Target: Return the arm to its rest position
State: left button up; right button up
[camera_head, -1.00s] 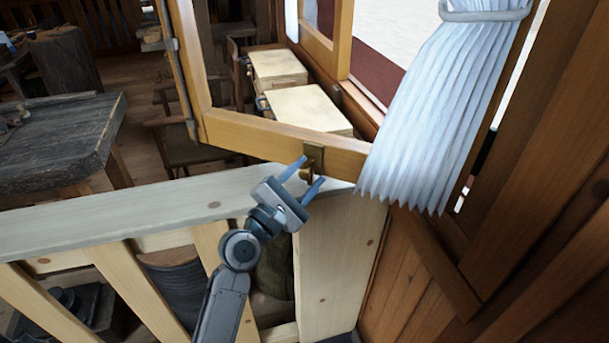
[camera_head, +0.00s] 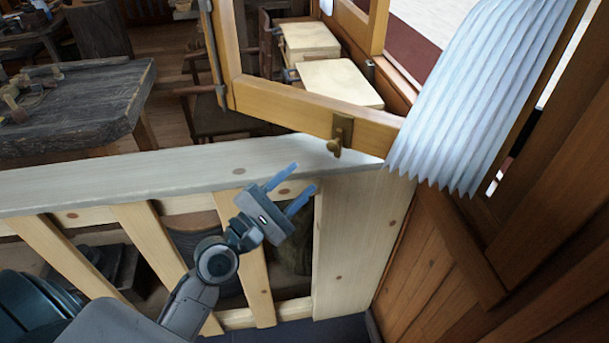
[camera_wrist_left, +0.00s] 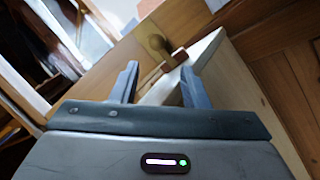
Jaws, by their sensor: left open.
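My left gripper (camera_head: 292,190) is open and empty, in front of the pale wooden railing, with blue-grey fingers pointing up and right. In the left wrist view its two fingers (camera_wrist_left: 158,88) are spread apart with nothing between them that they hold. Beyond them are the brass window catch (camera_wrist_left: 158,45) and the railing top. In the head view the catch (camera_head: 339,135) sits on the lower rail of the open wooden window frame (camera_head: 290,113), apart from the fingers. My right gripper is in neither view.
The pale railing (camera_head: 130,170) with slats runs across the front. A pleated pale curtain (camera_head: 465,110) hangs at the right beside a dark wooden wall (camera_head: 420,270). A dark workbench (camera_head: 70,110) stands at the left, and two light boxes (camera_head: 340,82) sit beyond the window.

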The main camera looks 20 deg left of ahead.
pick_arm(q)
jog(key=shift+f, duration=0.1)
dwell(0.4)
jog(key=s+d+f+m+g+y, duration=0.1)
jog(key=s+f+m+g, duration=0.25)
jog(key=f+m, duration=0.3)
jog(key=s+d+f+m+g+y, duration=0.1)
jog(key=s+f+m+g, duration=0.25)
jog(key=f+m, duration=0.3)
jog(key=s+a+f+m+g+y, duration=0.4)
jog(key=s+f+m, duration=0.1)
jog(key=s+f, duration=0.15)
jog(key=s+a+f+m+g+y, duration=0.3)
jog(key=s+a+f+m+g, duration=0.2)
jog(key=s, duration=0.2)
notch_tip(320, 180, down, 24)
jog(key=w+a+g+p, duration=0.1)
jog(key=a+p, duration=0.1)
jog(key=s+f, duration=0.6)
jog(key=f, duration=0.3)
jog(key=s+a+f+g, duration=0.1)
jog(key=s+f, duration=0.5)
jog(key=f, duration=0.3)
jog(key=shift+s+f+n+p, duration=0.25)
jog(key=shift+f+n+p, duration=0.05)
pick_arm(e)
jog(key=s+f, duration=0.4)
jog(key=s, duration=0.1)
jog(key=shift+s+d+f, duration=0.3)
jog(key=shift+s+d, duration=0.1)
